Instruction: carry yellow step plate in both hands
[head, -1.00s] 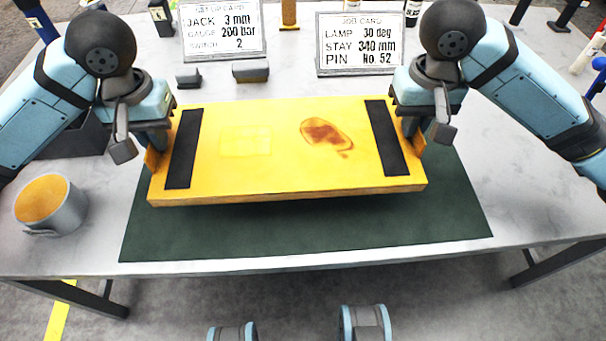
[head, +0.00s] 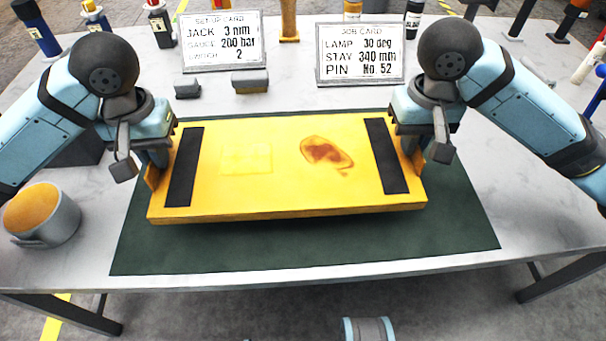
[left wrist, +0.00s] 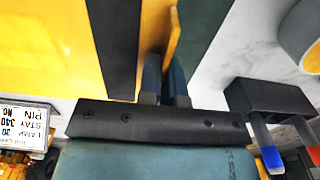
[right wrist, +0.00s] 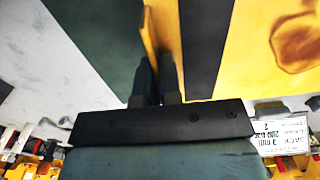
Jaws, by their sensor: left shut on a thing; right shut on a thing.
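The yellow step plate (head: 270,185) is a wide flat slab with two black grip strips and a brown stain right of its middle. It hangs about level above the dark green mat (head: 300,250), with a shadow under its front edge. My left gripper (head: 150,172) is shut on the tab at the plate's left end; the tab also shows in the left wrist view (left wrist: 172,35). My right gripper (head: 418,155) is shut on the tab at the right end, also seen in the right wrist view (right wrist: 150,35). The fingertips are partly hidden.
A grey cup with orange contents (head: 45,215) stands at the left. Two cards, the set-up card (head: 222,42) and the job card (head: 360,52), stand behind the plate. Small grey blocks (head: 250,82) lie before them. Bottles and tools line the back edge. The table front is clear.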

